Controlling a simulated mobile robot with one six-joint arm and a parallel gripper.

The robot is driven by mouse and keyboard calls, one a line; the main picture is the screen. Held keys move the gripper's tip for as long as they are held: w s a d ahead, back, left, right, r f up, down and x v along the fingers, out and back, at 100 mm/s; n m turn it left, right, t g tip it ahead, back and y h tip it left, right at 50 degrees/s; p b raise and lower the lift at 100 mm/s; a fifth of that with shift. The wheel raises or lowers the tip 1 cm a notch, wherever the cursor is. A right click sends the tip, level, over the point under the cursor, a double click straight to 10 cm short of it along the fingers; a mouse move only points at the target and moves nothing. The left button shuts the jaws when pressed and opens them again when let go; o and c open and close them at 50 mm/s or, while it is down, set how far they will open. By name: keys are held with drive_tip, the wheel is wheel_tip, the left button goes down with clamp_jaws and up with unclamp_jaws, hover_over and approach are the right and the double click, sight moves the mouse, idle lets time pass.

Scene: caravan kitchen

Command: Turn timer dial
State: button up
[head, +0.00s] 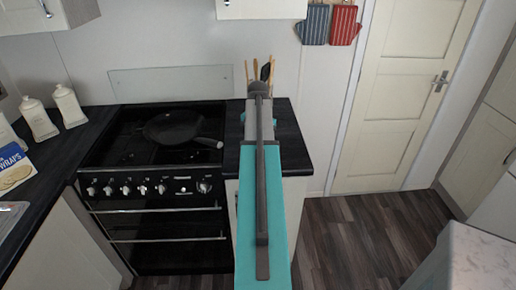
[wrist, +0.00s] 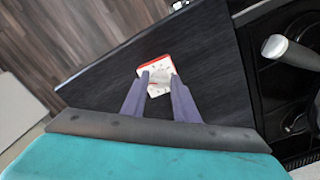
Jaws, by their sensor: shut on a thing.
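The timer (wrist: 152,67) is a small white block with a red edge, standing on the dark worktop (wrist: 100,84) in the wrist view. Its pale dial (wrist: 159,83) faces my gripper. My gripper (wrist: 159,79) has its two grey-purple fingers on either side of the dial and is shut on it. In the head view my own arm covers the timer and the fingertips, over the short worktop (head: 291,140) right of the cooker.
The black cooker (head: 150,215) with a frying pan (head: 172,128) stands left of this worktop; the pan's handle (wrist: 290,52) also shows in the wrist view. A utensil holder with wooden utensils (head: 271,70) stands behind my arm. Floor is clear before the door (head: 397,100).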

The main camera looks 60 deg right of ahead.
drive_tip(key=shift+n, duration=0.3)
drive_tip(key=o, duration=1.1)
drive_tip(key=shift+c, duration=0.2)
drive_tip(key=shift+r, duration=0.1)
wheel_tip(320, 180, up, 14)
drive_tip(key=p, duration=0.8)
drive_tip(key=shift+f+p, duration=0.2)
drive_tip(key=shift+p, duration=0.15)
drive_tip(key=shift+w+a+f, duration=0.1)
